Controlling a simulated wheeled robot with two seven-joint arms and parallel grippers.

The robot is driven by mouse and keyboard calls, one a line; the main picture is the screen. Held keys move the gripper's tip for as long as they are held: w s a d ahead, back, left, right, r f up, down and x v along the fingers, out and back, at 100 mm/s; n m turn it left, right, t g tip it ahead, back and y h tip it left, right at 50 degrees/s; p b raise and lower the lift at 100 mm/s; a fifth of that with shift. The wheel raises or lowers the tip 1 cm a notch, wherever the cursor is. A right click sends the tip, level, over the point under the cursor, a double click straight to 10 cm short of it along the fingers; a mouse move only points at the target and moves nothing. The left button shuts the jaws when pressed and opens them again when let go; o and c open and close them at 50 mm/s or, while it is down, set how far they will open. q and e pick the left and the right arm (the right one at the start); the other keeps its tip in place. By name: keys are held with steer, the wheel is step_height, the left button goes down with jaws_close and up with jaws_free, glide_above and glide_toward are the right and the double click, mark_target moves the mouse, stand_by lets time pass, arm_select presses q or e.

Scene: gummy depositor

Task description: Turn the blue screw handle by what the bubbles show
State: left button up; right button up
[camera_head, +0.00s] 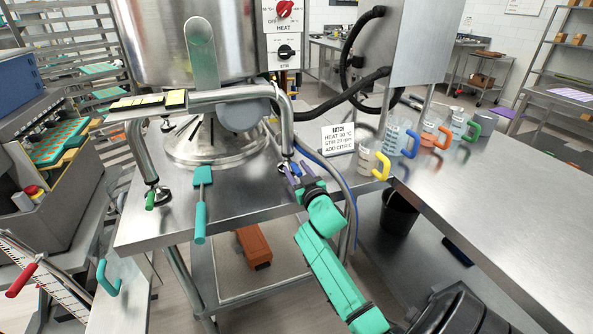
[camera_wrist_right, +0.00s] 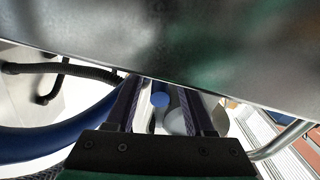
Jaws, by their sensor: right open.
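The blue screw handle (camera_wrist_right: 160,99) shows its round end between the fingers of my right gripper (camera_wrist_right: 160,108) in the right wrist view. In the head view my right gripper (camera_head: 294,176) is at the foot of the right front leg and mostly hides the handle. Its fingers are open, on either side of the handle; I cannot tell whether they touch it. A green screw handle (camera_head: 149,201) is at the left front foot. Two yellow-and-black strips (camera_head: 139,102) (camera_head: 175,98) lie on the frame's top; their bubbles are too small to read. My left gripper is out of view.
A steel kettle (camera_head: 170,45) stands behind the frame. A teal spatula (camera_head: 201,200) lies over the table's front edge. A sign (camera_head: 338,138) and several handled jugs (camera_head: 401,135) stand to the right. A blue hose (camera_head: 336,172) runs close by my right gripper.

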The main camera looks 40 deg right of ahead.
jaws_close()
stand_by(1.4)
